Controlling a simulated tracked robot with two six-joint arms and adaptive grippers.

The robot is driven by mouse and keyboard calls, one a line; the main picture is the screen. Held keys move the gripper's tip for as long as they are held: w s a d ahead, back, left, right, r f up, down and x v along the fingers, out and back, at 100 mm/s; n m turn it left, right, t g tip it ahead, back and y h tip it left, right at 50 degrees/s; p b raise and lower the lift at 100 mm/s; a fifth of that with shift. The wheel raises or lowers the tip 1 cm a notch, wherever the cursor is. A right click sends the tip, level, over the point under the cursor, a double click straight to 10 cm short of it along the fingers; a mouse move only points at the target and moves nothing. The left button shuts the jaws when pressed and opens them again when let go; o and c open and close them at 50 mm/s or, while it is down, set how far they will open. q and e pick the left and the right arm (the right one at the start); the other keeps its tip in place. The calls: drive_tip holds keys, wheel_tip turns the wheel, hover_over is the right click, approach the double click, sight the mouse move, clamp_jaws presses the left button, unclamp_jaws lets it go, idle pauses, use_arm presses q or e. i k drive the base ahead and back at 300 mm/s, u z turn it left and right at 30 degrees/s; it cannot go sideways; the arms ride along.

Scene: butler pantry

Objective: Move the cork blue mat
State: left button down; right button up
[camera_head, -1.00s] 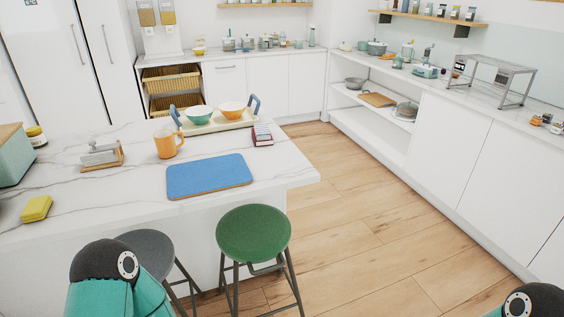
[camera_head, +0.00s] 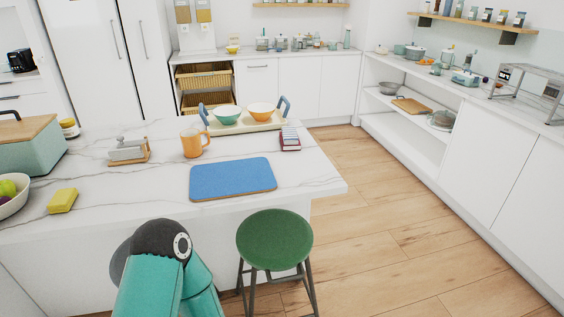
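The blue cork mat (camera_head: 233,178) lies flat on the white marble island, close to its front edge and towards the right end. It is a rounded rectangle with a thin tan cork edge. Nothing lies on it. A teal part of my arm with a dark round joint shows at the bottom, left of the green stool and in front of the island. It is apart from the mat. Neither of my grippers shows in this view.
A yellow sponge (camera_head: 63,200) lies left. A green stool (camera_head: 274,240) stands in front. The floor (camera_head: 390,220) to the right is clear.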

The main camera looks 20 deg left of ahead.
sight(239, 177)
drive_tip(key=i, duration=0.85)
